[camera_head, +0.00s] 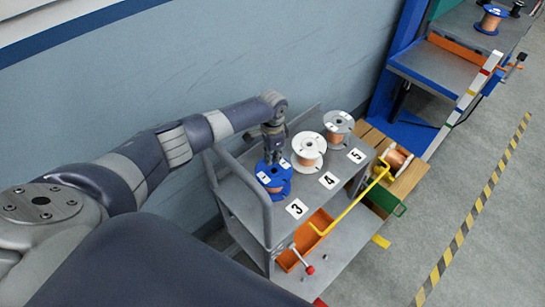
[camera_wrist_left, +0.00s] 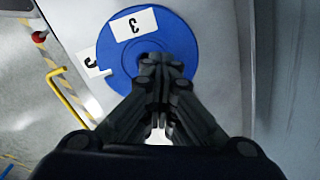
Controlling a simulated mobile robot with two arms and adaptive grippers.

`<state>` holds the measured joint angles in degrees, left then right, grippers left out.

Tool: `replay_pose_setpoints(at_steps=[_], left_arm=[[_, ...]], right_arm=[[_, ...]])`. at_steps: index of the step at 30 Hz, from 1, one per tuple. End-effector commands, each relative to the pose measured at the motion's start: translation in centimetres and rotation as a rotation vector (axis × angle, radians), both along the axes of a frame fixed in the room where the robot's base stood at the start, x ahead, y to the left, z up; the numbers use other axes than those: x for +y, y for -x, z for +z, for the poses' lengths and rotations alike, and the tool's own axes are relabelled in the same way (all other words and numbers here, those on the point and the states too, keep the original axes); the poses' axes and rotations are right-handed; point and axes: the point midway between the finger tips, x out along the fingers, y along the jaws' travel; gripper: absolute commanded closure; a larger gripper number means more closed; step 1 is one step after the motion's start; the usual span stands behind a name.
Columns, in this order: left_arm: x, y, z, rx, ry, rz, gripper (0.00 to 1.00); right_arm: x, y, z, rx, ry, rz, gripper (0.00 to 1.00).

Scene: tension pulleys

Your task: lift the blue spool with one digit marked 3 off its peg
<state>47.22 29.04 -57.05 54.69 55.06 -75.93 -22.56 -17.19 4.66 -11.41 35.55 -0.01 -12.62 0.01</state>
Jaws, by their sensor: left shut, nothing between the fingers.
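The blue spool (camera_head: 277,185) with copper-coloured winding stands upright at the left end of the grey cart top, beside the card marked 3 (camera_head: 297,208). My left gripper (camera_head: 269,160) points down over the spool from above. In the wrist view its closed fingertips (camera_wrist_left: 160,64) lie over the spool's centre, with nothing between them. Whether they touch the spool I cannot tell. The peg is hidden. My right gripper is out of view.
A white spool (camera_head: 309,145) and a grey spool (camera_head: 338,122) stand close to the right on the cart (camera_head: 245,200). An orange bin (camera_head: 304,240) is on its lower shelf. A yellow bar (camera_head: 350,205) stands out in front. The wall is close behind.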

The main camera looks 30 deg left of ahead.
Motion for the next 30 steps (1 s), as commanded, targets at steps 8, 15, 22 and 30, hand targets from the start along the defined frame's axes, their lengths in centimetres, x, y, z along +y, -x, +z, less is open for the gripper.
replay_pose_setpoints(at_steps=[8,15,22,30], left_arm=[[0.0,0.0,0.0,0.0,0.0,0.0,0.78],[0.0,0.1,-0.1,0.002,-0.001,0.0,0.78],[0.0,-0.1,2.1,-0.003,0.001,-0.001,0.78],[0.0,-0.1,7.9,-0.004,0.001,-0.001,0.78]], right_arm=[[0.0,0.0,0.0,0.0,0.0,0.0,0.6],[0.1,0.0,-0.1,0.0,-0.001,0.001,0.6],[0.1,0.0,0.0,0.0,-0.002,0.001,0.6],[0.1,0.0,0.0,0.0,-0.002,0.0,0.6]])
